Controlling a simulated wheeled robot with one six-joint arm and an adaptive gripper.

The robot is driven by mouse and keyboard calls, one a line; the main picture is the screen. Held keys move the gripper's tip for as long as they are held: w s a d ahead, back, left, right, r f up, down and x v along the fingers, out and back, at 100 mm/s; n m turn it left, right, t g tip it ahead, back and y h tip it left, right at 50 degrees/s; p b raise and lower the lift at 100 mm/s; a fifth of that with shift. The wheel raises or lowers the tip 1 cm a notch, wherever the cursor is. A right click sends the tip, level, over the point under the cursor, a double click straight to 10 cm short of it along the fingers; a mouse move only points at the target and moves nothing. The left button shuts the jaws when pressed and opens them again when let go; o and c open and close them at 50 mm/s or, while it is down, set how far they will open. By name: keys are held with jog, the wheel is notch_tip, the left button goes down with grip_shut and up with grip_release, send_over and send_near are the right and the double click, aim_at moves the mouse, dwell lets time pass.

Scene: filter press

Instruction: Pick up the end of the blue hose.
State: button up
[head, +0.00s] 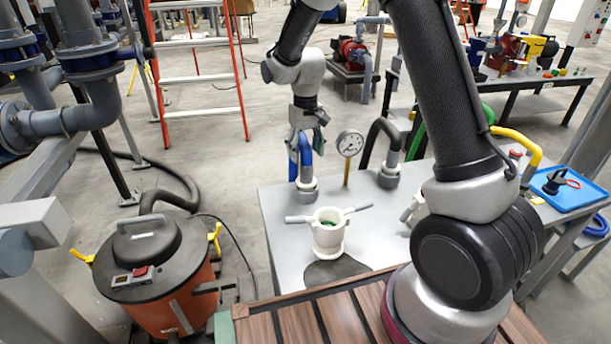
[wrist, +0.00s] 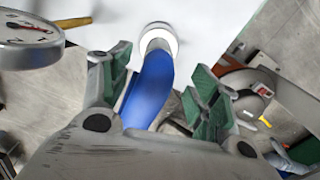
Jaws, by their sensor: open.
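The blue hose (head: 305,150) rises from a grey fitting (head: 306,184) at the left back edge of a grey table. My gripper (head: 307,126) is above it, pointing down, and hides its upper part. In the wrist view the blue hose (wrist: 150,92) runs between my open gripper's (wrist: 160,76) two green-padded fingers, with a gap on the right side. Its grey end collar (wrist: 158,40) shows beyond the fingertips in a pale ring. I cannot tell whether the left finger touches the hose.
A pressure gauge (head: 350,144) stands on a brass stem close to the right of the hose. A black hose (head: 379,135) and a white pot with handles (head: 328,235) are on the same table. A yellow hose (head: 520,142) and a blue tray (head: 568,196) are farther right. An orange drum (head: 160,300) stands at left.

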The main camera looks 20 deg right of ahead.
aim_at(306, 162)
notch_tip(306, 162, down, 5)
jog(key=shift+d+r, duration=0.1)
jog(key=shift+r, duration=0.05)
grip_shut()
